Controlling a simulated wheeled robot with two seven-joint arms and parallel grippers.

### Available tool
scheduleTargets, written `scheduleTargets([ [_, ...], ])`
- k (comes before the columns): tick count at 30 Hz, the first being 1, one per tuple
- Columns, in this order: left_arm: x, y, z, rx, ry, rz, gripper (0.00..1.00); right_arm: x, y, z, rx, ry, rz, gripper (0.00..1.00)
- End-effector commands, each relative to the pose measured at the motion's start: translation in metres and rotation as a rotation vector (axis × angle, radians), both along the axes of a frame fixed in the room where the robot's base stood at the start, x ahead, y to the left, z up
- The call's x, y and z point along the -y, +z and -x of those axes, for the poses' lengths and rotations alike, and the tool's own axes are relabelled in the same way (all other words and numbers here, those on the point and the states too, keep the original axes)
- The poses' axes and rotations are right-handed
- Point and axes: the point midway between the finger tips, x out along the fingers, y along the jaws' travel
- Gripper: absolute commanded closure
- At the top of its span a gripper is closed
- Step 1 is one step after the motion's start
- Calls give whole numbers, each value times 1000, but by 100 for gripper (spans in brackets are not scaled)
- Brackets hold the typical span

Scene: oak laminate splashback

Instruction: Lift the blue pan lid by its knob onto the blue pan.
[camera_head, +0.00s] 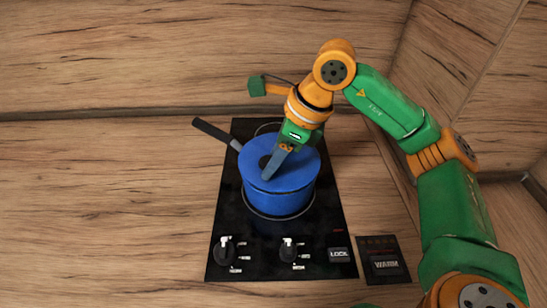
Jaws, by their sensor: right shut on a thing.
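The blue pan (279,201) stands upright on the front ring of the black hob, with its dark handle (216,133) pointing to the upper left. The blue lid (299,164) lies over the pan's top, and I see no clear gap between them from this angle. My right gripper (268,173) reaches down from above and is shut on the lid's knob (264,161), which is mostly hidden behind the fingers. My left gripper is not in view.
The black hob (232,205) has two knobs, a LOCK label and a separate WARM panel (383,262) at its front. A rear ring is partly hidden behind the pan and my arm. The wooden counter (100,210) to the left is clear. Wooden walls stand behind and right.

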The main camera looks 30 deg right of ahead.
Motion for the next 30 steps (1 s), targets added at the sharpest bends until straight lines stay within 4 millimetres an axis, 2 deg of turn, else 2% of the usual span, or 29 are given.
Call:
scheduleTargets([
  [30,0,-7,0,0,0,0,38,0,-7,0,0,0,0,100],
])
